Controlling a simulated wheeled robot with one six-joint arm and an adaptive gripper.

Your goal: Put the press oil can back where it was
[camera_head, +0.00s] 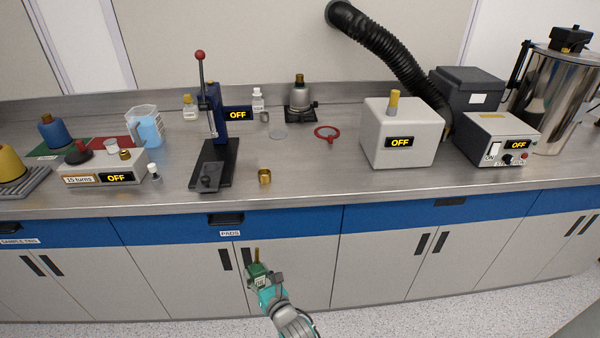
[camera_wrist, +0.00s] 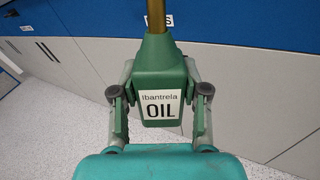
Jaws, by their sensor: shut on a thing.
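The press oil can (camera_wrist: 155,72) is green with a brass spout and a white label reading "OIL". It fills the middle of the wrist view, upright between the two fingers of my gripper (camera_wrist: 160,110), which is shut on it. In the head view the small green can (camera_head: 257,270) is held by my gripper (camera_head: 262,280) in front of the cabinet doors, below the counter edge. The blue press (camera_head: 213,115) with a red-knobbed lever stands on the counter, its sign reading "OFF".
The steel counter (camera_head: 330,185) has free room right of the press, near a brass cup (camera_head: 265,176). A red ring (camera_head: 327,132) and a burner (camera_head: 299,95) stand behind. A grey box (camera_head: 402,130) is to the right. A blue-liquid jug (camera_head: 146,125) is left of the press.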

